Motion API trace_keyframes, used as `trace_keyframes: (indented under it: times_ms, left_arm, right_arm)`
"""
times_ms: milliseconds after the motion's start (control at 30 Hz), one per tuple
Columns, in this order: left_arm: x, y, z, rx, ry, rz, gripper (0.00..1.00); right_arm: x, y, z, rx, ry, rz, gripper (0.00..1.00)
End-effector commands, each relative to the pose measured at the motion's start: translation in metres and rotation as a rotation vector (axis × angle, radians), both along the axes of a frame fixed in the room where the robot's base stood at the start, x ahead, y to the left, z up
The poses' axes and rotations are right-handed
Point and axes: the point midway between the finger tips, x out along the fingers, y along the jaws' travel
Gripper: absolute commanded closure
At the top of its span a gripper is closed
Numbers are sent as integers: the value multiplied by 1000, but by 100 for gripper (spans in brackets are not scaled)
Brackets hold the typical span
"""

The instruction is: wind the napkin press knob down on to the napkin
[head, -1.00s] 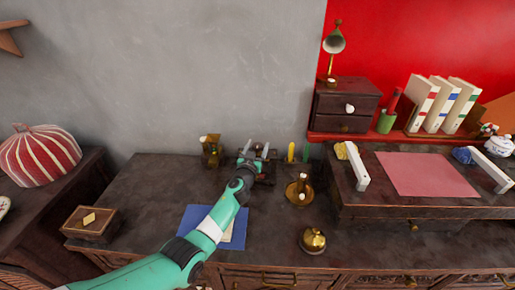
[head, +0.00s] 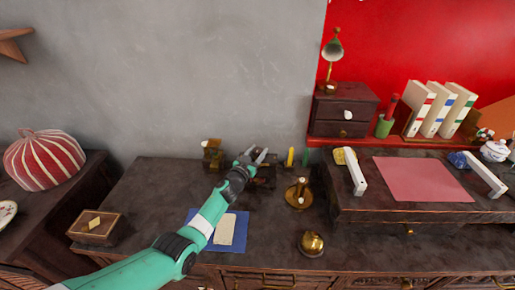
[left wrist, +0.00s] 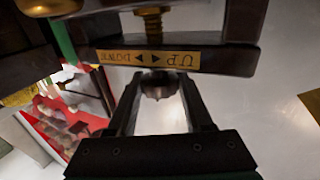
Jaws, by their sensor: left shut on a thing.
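The napkin press (head: 266,174) is a small dark frame at the back of the desk, partly hidden behind my left gripper (head: 257,157). In the left wrist view the press crossbar carries a brass plate (left wrist: 148,59) marked UP and DOWN with arrows, inverted in the picture. A brass screw (left wrist: 152,24) runs through the bar. The dark knob (left wrist: 157,86) sits between my left fingers (left wrist: 158,95), which are shut on it. I cannot make out the napkin in the press. My right gripper is in neither view.
A brass candlestick (head: 299,194) and a brass bell (head: 311,243) stand right of the arm. A small brass object (head: 212,154) stands left of the press. A blue sheet (head: 240,237) lies under the forearm. A raised desk (head: 350,206) stands right.

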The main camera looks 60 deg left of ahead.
Motion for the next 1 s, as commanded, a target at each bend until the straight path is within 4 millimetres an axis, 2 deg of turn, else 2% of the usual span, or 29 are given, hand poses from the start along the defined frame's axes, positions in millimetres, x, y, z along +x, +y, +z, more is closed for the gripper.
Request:
trace_keyframes:
  times_ms: [33,200,633,800,1000]
  left_arm:
    - [-2,2,1,-7,11,-30,100]
    - [-2,3,-1,-2,4,-164,100]
    - [-1,2,-6,2,-4,-427,100]
    - [-2,1,-4,-1,-1,-470,100]
    - [-3,0,-3,-4,3,-482,100]
  right_arm:
    - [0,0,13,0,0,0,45]
    - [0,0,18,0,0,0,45]
    - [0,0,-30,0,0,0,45]
    - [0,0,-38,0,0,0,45]
    - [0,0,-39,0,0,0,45]
